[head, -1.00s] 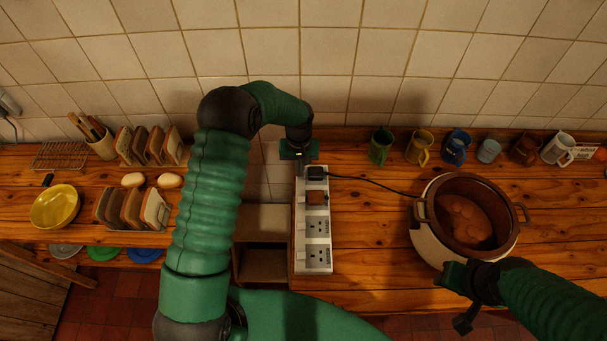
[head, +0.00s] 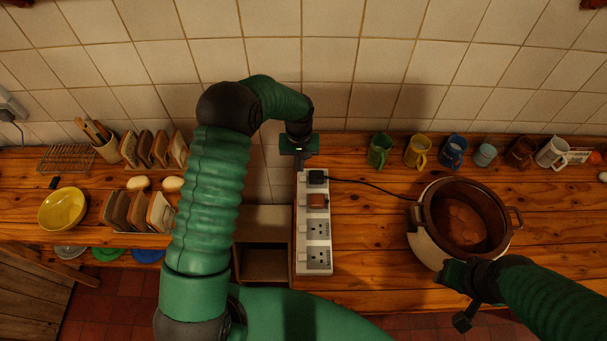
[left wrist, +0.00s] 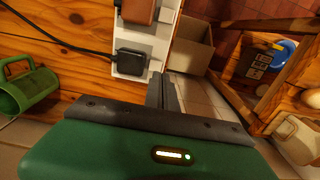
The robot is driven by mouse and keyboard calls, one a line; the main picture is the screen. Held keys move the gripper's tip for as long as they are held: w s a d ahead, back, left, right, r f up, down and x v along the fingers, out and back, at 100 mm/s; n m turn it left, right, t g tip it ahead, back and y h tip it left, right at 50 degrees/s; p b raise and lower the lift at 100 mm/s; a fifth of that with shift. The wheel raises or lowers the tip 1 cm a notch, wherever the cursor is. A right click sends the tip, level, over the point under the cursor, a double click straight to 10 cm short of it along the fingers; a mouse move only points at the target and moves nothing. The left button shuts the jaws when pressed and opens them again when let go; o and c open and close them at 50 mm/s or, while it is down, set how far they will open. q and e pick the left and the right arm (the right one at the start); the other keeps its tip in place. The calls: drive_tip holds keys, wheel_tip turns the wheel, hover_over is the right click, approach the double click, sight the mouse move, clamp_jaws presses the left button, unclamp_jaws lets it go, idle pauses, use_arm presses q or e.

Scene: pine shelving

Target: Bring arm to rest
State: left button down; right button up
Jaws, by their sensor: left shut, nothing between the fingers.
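My left arm reaches over the counter from the lower left. Its gripper (head: 300,160) is shut and empty, pointing down at the far end of the white power strip (head: 318,235). In the left wrist view the closed fingers (left wrist: 166,92) are beside the strip's end, near the black plug (left wrist: 130,62); I cannot tell if they touch the strip. The black plug (head: 317,178) and a brown plug (head: 318,200) sit in the strip. My right gripper (head: 463,300) is at the lower right, in front of the cooker; its fingers are unclear.
Several mugs (head: 453,152) line the back wall. Toast racks (head: 135,212) and a yellow bowl (head: 62,209) are left.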

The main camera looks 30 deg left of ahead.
use_arm(q)
drive_tip(key=shift+r+p, duration=0.45)
drive_tip(key=shift+r, duration=0.45)
drive_tip(key=shift+s+d+b, duration=0.1)
drive_tip(key=shift+d+b, duration=0.1)
drive_tip(key=shift+b, duration=0.15)
drive_tip(key=s+d+r+m+t+b, duration=0.1)
drive_tip(key=s+d+m+b, duration=0.1)
drive_tip(key=s, duration=0.8)
drive_tip(key=s+d+r+m+t+b, duration=0.1)
drive_tip(key=s+d+b, duration=0.4)
drive_tip(key=s, duration=0.5)
drive_tip(key=shift+s+r+m+t+b, duration=0.3)
drive_tip(key=shift+r+m+b, duration=0.2)
drive_tip(key=shift+m+b, duration=0.45)
drive_tip(key=shift+w+d, duration=0.1)
drive_tip(key=shift+w, duration=0.05)
